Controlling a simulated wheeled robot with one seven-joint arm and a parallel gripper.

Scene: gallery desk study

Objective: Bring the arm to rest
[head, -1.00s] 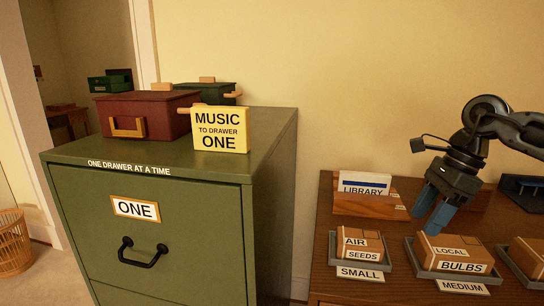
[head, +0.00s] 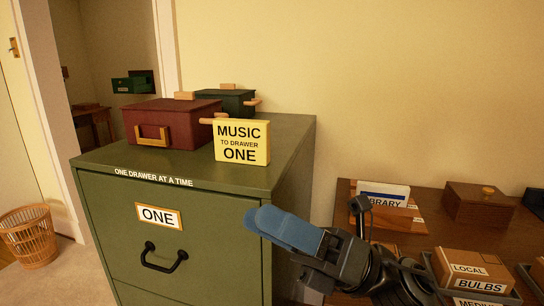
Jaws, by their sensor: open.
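My gripper (head: 262,222) shows in the head view with its blue fingers pointing left, in front of the right side of the green filing cabinet (head: 100,235). Nothing is seen between the fingers, which overlap from this side. My dark arm comes up from the bottom edge, right of the cabinet. It hides part of the desk's near left side.
A red box (head: 185,135), a dark green box (head: 222,103) and a yellow MUSIC sign (head: 242,152) stand on the cabinet. On the desk (head: 345,205) are a LIBRARY card holder (head: 385,195), a wooden box (head: 478,203) and a LOCAL BULBS box (head: 455,268). A wicker basket (head: 28,238) stands at left.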

